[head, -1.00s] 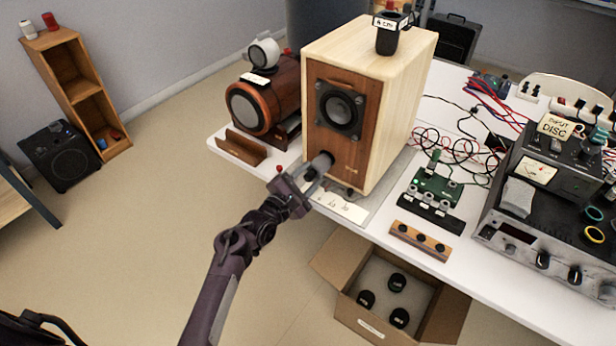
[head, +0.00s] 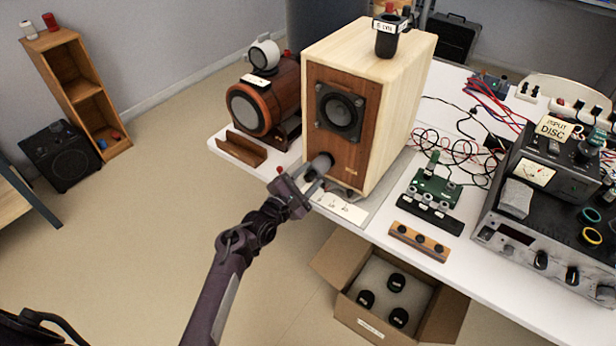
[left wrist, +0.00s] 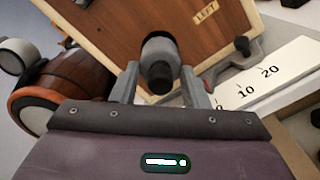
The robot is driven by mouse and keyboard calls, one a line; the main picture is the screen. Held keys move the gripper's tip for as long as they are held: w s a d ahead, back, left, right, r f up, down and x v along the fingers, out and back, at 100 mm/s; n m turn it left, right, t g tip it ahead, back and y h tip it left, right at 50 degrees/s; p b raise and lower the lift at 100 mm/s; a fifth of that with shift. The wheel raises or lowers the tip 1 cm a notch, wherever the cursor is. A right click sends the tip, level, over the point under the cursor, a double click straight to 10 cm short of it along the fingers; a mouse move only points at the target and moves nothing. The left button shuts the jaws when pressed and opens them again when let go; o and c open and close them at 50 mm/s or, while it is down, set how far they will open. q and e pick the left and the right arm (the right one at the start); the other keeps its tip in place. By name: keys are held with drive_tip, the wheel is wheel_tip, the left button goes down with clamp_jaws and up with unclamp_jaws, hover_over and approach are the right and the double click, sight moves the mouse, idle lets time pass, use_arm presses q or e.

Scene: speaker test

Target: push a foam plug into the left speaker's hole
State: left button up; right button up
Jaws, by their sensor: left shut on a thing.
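The left speaker is a pale wooden box (head: 385,100) with a brown front, a dark driver cone and a small label; its front also shows in the left wrist view (left wrist: 120,30), with the label reading LEFT. My left gripper (head: 310,176) is at the lower front of this speaker, shut on a grey foam plug (head: 321,163). In the left wrist view the plug (left wrist: 158,52) sits between the two fingers, its far end against or in the dark hole in the front. How deep it sits I cannot tell. My right gripper is not in view.
A white scale strip (head: 340,208) lies before the speaker. A brown round speaker (head: 262,105) and a wooden trough (head: 241,148) stand to its left. Electronics and cables crowd the right. An open cardboard box (head: 360,315) with dark round pieces stands below the table edge.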

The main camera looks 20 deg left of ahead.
sight(319, 168)
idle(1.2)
use_arm(q)
drive_tip(key=shift+b+x, duration=0.45)
drive_tip(key=shift+x, duration=1)
idle(0.9)
drive_tip(key=shift+b+x, duration=0.3)
drive_tip(key=shift+x, duration=0.8)
idle(0.5)
drive_tip(key=o, duration=1.2)
drive_tip(key=shift+c, duration=0.2)
drive_tip(key=shift+s, duration=0.1)
